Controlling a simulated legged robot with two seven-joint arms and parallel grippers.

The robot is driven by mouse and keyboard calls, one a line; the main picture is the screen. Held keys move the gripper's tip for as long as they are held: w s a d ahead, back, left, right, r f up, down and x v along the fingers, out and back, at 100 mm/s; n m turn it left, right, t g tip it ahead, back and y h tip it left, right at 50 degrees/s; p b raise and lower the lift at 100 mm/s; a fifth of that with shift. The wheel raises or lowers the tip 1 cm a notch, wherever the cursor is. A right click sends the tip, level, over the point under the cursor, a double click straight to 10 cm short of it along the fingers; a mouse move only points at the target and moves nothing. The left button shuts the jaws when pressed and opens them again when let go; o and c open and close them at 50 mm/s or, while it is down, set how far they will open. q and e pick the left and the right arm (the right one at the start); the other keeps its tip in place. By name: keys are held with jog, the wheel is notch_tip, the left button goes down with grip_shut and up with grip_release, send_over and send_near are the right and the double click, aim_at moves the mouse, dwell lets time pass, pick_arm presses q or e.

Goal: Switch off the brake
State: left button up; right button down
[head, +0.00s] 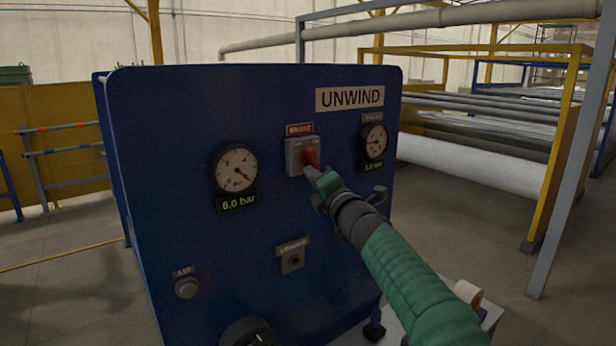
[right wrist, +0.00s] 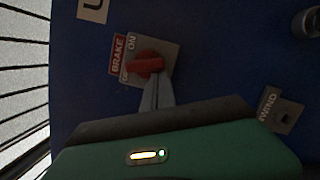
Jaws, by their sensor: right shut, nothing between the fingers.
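The brake switch is a red knob (head: 311,157) on a grey plate under a red BRAKE label (head: 299,129), on the blue UNWIND panel (head: 250,110). In the right wrist view the red knob (right wrist: 146,65) sits beside the ON mark; the other mark is partly hidden. Which mark the knob points to is unclear. My right gripper (head: 312,173) is shut and empty, its fingertips (right wrist: 154,84) right at the knob's near edge. Whether they touch it I cannot tell. My left gripper is not in view.
A gauge (head: 236,169) reading 6.0 bar is left of the switch, and a smaller gauge (head: 374,141) is right. An unwind switch (head: 292,260) and an air button (head: 187,287) sit lower. Yellow frames (head: 560,150) and a white roller (head: 450,165) stand at the right.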

jog(key=shift+w+d+f+n+y+b, duration=0.15)
jog(key=shift+n+b, duration=0.3)
jog(key=shift+n, duration=0.3)
jog(key=shift+w+d+n+y+b, duration=0.1)
jog(key=shift+d+n+y+b, duration=0.1)
jog(key=shift+n+b, duration=0.45)
jog(key=shift+w+d+f+n+y+b, duration=0.15)
jog(key=shift+n+b, duration=0.15)
jog(key=shift+n, duration=0.6)
jog(key=shift+s+r, duration=0.1)
